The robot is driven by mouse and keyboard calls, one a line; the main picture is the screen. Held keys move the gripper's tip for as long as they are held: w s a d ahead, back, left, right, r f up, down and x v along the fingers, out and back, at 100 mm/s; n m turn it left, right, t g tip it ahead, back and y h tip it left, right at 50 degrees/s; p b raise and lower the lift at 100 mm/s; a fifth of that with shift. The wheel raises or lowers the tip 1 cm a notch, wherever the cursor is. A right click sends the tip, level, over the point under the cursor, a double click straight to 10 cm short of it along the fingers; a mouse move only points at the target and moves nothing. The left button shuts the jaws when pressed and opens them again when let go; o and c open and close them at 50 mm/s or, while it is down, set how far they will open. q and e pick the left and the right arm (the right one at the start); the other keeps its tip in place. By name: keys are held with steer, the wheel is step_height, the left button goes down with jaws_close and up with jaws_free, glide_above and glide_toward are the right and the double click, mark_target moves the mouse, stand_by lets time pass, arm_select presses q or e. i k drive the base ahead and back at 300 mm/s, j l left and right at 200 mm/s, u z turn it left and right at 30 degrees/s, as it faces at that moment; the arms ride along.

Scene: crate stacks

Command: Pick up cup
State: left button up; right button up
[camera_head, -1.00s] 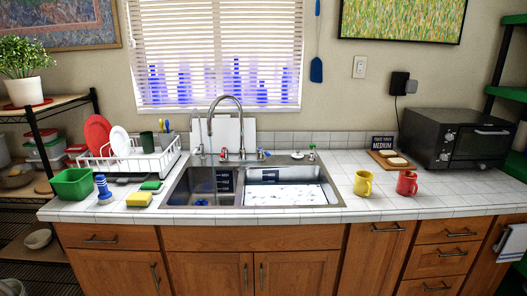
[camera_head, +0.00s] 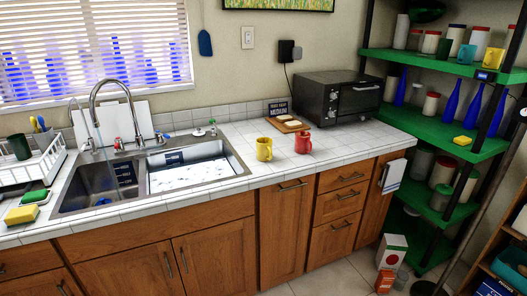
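A yellow cup (camera_head: 264,149) stands upright on the white tiled counter (camera_head: 225,193), right of the sink. A red cup (camera_head: 303,142) stands upright just right of it, a small gap apart. Neither of my grippers is in the head view.
A black toaster oven (camera_head: 338,97) stands behind the cups, with a board of bread (camera_head: 289,124) beside it. The double sink (camera_head: 150,175) and dish rack (camera_head: 28,168) are left. The green shelf unit (camera_head: 402,130) bounds the right. Floor by the cabinets holds a box (camera_head: 391,252).

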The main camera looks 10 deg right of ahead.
mark_target(265, 146)
steer(key=i+l, duration=0.1)
steer(key=i, duration=0.85)
steer(key=z, duration=1.4)
